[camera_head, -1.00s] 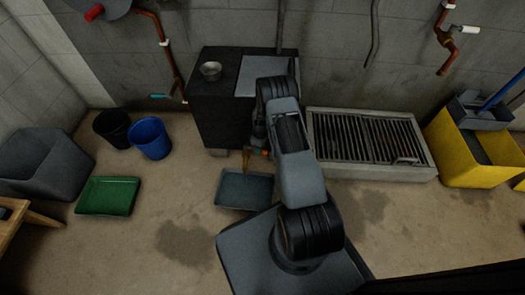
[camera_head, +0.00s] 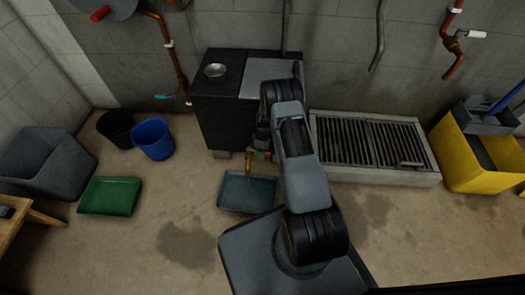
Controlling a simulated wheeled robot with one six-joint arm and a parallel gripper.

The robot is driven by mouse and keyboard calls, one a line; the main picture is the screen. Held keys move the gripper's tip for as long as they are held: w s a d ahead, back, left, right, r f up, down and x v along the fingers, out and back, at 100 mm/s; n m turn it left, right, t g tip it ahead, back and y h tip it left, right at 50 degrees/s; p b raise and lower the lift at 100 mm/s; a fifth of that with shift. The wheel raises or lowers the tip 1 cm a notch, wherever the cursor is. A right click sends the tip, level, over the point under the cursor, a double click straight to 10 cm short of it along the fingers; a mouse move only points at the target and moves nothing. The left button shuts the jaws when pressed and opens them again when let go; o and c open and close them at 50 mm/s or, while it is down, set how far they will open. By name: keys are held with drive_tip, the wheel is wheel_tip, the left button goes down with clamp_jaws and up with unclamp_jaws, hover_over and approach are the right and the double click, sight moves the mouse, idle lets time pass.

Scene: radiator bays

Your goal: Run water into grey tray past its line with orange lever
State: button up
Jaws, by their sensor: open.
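The grey tray (camera_head: 232,206) lies on the floor in front of the black cabinet, left of my arm. A small brass-coloured spout (camera_head: 248,166) shows above the tray's back edge. I cannot tell whether water runs from it, and I cannot make out the tray's line. The tray's inside looks dark blue-grey. A small orange part (camera_head: 262,155), likely the orange lever, shows low on the cabinet's front beside my arm. My gripper (camera_head: 262,142) is close to it, small and partly hidden by my arm. It is open, and whether it touches the lever cannot be seen.
The black cabinet (camera_head: 220,115) carries a metal bowl (camera_head: 215,70). A grated trough (camera_head: 375,177) stands to the right, then a yellow mop bucket (camera_head: 470,160). A green tray (camera_head: 110,196), a blue bucket (camera_head: 152,138) and a black bucket (camera_head: 115,128) are at left. The front floor has clear room.

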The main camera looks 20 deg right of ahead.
drive_tip(key=shift+r, duration=0.15)
wheel_tip(320, 180, up, 4)
drive_tip(key=p, duration=0.2)
drive_tip(key=shift+p, duration=0.35)
drive_tip(key=s+a+r+p, duration=0.1)
drive_tip(key=s+r+p, duration=0.1)
drive_tip(key=s+r, duration=0.2)
drive_tip(key=s+a+r+p, duration=0.1)
drive_tip(key=s+r+p, duration=0.2)
drive_tip(key=s, duration=0.6)
drive_tip(key=shift+s+a+r, duration=0.25)
drive_tip(key=shift+s+r, duration=0.15)
drive_tip(key=shift+r, duration=0.5)
drive_tip(key=shift+c, duration=0.3)
